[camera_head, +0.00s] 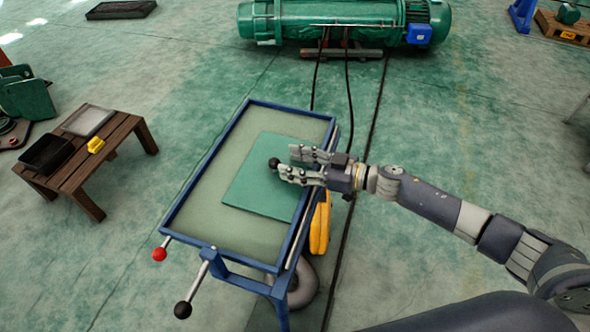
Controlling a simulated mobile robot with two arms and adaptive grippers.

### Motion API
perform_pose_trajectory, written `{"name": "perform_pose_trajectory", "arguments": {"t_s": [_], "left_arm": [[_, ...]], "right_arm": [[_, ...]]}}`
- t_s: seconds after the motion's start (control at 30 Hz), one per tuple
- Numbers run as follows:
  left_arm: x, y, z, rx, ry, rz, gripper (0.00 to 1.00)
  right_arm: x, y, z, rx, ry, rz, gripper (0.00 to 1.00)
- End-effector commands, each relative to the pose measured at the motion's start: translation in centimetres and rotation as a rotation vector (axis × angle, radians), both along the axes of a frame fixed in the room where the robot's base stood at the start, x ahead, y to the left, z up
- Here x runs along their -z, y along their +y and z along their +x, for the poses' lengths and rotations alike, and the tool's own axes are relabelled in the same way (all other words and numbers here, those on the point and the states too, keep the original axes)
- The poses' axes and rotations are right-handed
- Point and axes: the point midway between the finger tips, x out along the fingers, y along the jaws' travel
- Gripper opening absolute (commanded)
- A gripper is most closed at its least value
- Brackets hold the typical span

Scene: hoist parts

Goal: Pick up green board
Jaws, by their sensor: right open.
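The green board (258,189) lies flat on the top of a blue-framed cart (217,221). A black round knob (274,163) stands on the board. My right gripper (284,163) reaches in from the right over the board. Its two fingers are apart, one on the far side and one on the near side of the knob, with the knob at the fingertips. I cannot tell whether the fingers touch it. The fingers hide part of the board's right side. My left gripper is not in view.
The cart has levers with a red knob (159,254) and a black knob (183,310) at its near left. A wooden table (92,165) with trays stands at the left. A green hoist (340,20) lies at the back. Cables run along the floor right of the cart.

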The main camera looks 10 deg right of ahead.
Motion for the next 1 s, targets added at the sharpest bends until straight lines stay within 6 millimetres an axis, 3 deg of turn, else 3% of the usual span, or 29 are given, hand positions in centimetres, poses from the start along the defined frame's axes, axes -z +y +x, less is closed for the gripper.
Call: {"name": "perform_pose_trajectory", "arguments": {"t_s": [0.23, 0.47, 0.67, 0.87, 1.0], "left_arm": [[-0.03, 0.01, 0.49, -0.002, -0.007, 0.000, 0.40], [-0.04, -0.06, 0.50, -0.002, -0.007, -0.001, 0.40], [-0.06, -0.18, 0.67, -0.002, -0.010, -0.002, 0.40], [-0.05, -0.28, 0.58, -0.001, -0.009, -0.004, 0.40], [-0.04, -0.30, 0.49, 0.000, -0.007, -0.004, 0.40]], "right_arm": [[0.16, 0.15, 0.09, 0.000, 0.001, -0.002, 0.48], [0.14, 0.15, 0.09, 0.000, 0.001, -0.002, 0.00], [0.14, 0.14, 0.08, 0.000, 0.001, -0.002, 0.00], [0.14, 0.14, 0.08, 0.000, 0.001, -0.002, 0.44], [0.13, 0.14, 0.08, 0.000, 0.001, -0.002, 0.48]]}}
